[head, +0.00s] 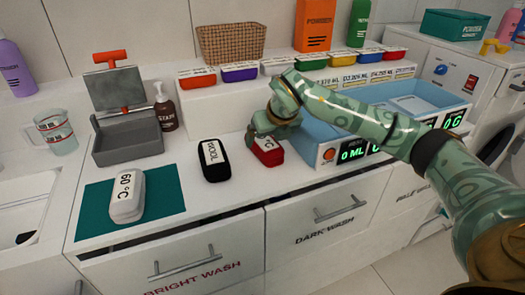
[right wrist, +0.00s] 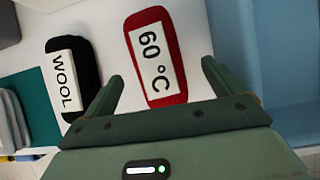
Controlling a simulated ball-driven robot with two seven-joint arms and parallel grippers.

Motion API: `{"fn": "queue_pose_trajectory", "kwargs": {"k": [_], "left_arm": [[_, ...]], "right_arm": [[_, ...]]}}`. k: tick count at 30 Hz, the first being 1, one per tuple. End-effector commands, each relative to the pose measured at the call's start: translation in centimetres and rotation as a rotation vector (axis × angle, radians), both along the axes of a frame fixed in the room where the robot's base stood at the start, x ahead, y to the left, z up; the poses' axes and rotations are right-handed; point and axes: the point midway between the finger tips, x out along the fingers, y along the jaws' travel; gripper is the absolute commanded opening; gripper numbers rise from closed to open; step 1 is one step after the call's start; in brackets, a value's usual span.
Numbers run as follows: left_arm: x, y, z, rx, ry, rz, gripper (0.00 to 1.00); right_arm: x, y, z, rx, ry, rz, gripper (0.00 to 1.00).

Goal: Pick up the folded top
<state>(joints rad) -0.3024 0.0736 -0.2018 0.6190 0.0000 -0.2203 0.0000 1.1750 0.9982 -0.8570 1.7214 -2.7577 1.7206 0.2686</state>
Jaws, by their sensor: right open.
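I cannot make out a plain folded top; rounded, labelled bundles lie on the white counter. A red bundle (head: 268,152) lies left of the blue tray; its white label reads "60 °C" in the right wrist view (right wrist: 171,35). A black bundle (head: 214,161) labelled "WOOL" lies to its left and shows in the right wrist view (right wrist: 84,62). A white bundle (head: 127,196) labelled "60°C" rests on a teal mat (head: 164,193). My right gripper (right wrist: 162,75) is open over the red bundle, whose near end lies between the fingers. Contact cannot be told. My left gripper is out of view.
A blue tray (head: 306,136) with digital displays stands close right of the red bundle. A white raised shelf (head: 205,105) with coloured boxes runs behind. A grey open box (head: 128,139), a measuring jug (head: 54,133) and a brown bottle (head: 165,112) stand at the left. The counter's front strip is clear.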

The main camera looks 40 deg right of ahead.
Motion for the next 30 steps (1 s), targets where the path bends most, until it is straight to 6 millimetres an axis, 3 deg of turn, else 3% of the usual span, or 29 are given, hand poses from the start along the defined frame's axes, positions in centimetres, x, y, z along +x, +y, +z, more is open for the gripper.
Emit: {"fn": "queue_pose_trajectory", "kwargs": {"k": [10, 18, 23, 24, 30], "left_arm": [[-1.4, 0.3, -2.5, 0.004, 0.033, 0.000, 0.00], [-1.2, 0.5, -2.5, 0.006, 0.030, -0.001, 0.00], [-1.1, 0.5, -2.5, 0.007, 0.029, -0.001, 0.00], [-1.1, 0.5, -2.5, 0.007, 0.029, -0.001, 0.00], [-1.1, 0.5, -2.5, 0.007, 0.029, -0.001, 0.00]], "right_arm": [[2.4, 0.1, -4.5, 0.001, 0.007, 0.000, 0.92], [2.7, -0.1, -4.4, 0.000, 0.000, 0.000, 0.92], [2.7, -0.1, -4.4, 0.000, 0.000, 0.000, 0.48], [2.7, -0.1, -4.4, 0.000, 0.000, 0.000, 0.43], [2.7, -0.1, -4.4, 0.000, 0.000, 0.000, 0.43]]}}
